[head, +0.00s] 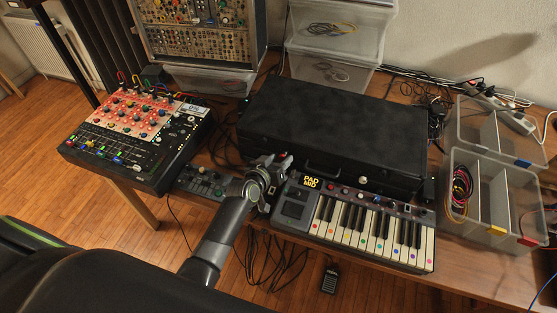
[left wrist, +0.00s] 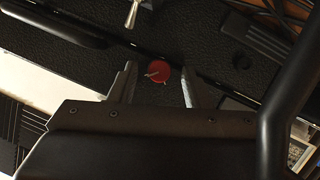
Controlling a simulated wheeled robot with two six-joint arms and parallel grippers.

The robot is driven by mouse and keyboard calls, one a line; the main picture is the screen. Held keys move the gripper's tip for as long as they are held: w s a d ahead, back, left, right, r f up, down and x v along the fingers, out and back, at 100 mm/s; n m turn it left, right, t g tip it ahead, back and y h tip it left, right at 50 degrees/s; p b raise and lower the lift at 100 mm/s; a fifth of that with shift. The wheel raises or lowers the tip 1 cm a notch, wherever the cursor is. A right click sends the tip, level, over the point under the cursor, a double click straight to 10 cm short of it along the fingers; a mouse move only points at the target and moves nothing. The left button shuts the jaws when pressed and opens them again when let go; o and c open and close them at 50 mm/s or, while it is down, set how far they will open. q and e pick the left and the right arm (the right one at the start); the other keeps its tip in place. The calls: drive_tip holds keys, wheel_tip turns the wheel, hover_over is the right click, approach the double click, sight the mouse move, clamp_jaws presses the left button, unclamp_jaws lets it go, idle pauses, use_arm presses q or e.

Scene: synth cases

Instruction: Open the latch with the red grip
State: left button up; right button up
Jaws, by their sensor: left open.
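A black case (head: 335,120) lies closed on the desk in the head view. In the left wrist view, a round red grip (left wrist: 158,73) with a small metal part sits at the case's front edge. My left gripper (left wrist: 159,67) is open, with one finger on each side of the red grip and visible gaps between. In the head view my left gripper (head: 278,161) is at the front left of the case and largely hides that latch. A second latch with a pale grip (head: 362,179) is further right on the case front. My right gripper is out of view.
A keyboard (head: 372,231) stands close in front of the case. A red-panelled mixer (head: 137,124) is at left, beside a small dark device (head: 199,182). Clear bins (head: 490,195) stand at right. The case handle (head: 321,171) lies between the latches.

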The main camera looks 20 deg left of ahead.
use_arm(q)
clamp_jaws()
drive_tip(key=shift+f+n+h+b, duration=0.2)
drive_tip(key=shift+n+h+b, duration=0.1)
drive_tip(key=shift+b, duration=0.55)
drive_tip(key=shift+a+f+n+t+h+b, duration=0.15)
drive_tip(key=shift+n+t+h+b, duration=0.6)
drive_tip(key=shift+n+b, duration=2.1)
drive_tip(key=shift+f+n+t+h+b, duration=0.25)
drive_tip(key=shift+n+t+h+b, duration=0.55)
drive_tip(key=shift+n+b, duration=2.05)
drive_tip(key=shift+a+f+n+t+h+b, duration=0.15)
drive_tip(key=shift+n+t+h+b, duration=0.95)
drive_tip(key=shift+b, duration=3.2)
drive_tip(key=shift+n+g+y, duration=0.25)
drive_tip(key=shift+n+y, duration=0.15)
drive_tip(key=shift+y, duration=0.05)
